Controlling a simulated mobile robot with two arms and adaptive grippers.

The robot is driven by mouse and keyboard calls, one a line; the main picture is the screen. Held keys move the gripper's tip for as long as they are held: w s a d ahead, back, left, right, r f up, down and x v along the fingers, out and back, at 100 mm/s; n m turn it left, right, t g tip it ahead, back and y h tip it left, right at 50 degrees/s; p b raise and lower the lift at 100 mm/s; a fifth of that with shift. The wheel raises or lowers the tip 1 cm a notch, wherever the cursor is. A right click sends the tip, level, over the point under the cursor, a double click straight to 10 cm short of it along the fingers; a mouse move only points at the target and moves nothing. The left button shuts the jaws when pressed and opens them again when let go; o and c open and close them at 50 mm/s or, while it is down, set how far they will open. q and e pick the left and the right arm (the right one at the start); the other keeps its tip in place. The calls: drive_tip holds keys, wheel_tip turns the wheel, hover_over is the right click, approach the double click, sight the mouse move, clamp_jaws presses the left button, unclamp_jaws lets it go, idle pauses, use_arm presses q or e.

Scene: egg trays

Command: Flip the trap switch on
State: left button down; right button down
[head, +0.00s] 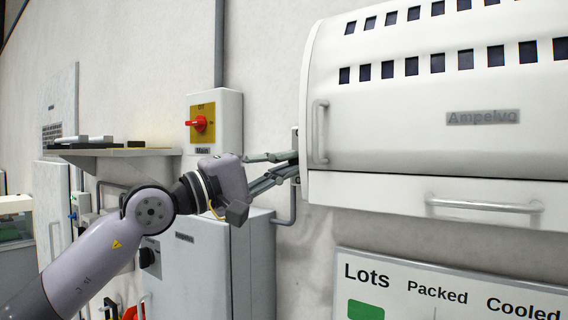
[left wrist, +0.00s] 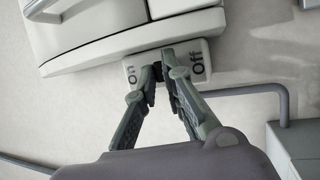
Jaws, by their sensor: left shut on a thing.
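The trap switch is a small white box (left wrist: 206,49) marked "On" at left and "Off" at right in the left wrist view, on the wall against the edge of the white Ampelvo unit (head: 420,130). In the head view it is mostly hidden behind that unit's left side. My left gripper (left wrist: 160,76) reaches it, with its fingers shut on the small dark switch lever (left wrist: 151,84) between the two marks. The fingertips cover much of the lever, so I cannot tell its exact setting. In the head view my left gripper (head: 293,163) points right at the unit's left edge.
A red knob on a yellow plate labelled Main (head: 198,124) is on the wall at left. A grey cabinet (head: 190,270) stands below my left arm. A shelf (head: 115,152) juts out at left. A Lots/Packed/Cooled board (head: 450,290) hangs below the unit.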

use_arm(q)
drive_tip(key=shift+r+n+g+y+p, duration=0.55)
drive_tip(key=shift+y+p, duration=0.4)
drive_tip(key=shift+p, duration=0.6)
drive_tip(key=shift+r+n+g+y+p, duration=0.35)
drive_tip(key=shift+g+y+p, duration=0.45)
drive_tip(key=shift+p, duration=0.8)
drive_tip(key=shift+r+n+g+y+p, duration=0.45)
drive_tip(key=shift+y+p, duration=0.6)
drive_tip(key=shift+p, duration=0.5)
drive_tip(key=c, duration=2)
unclamp_jaws()
drive_tip(key=shift+d, duration=0.1)
drive_tip(key=v, duration=1.2)
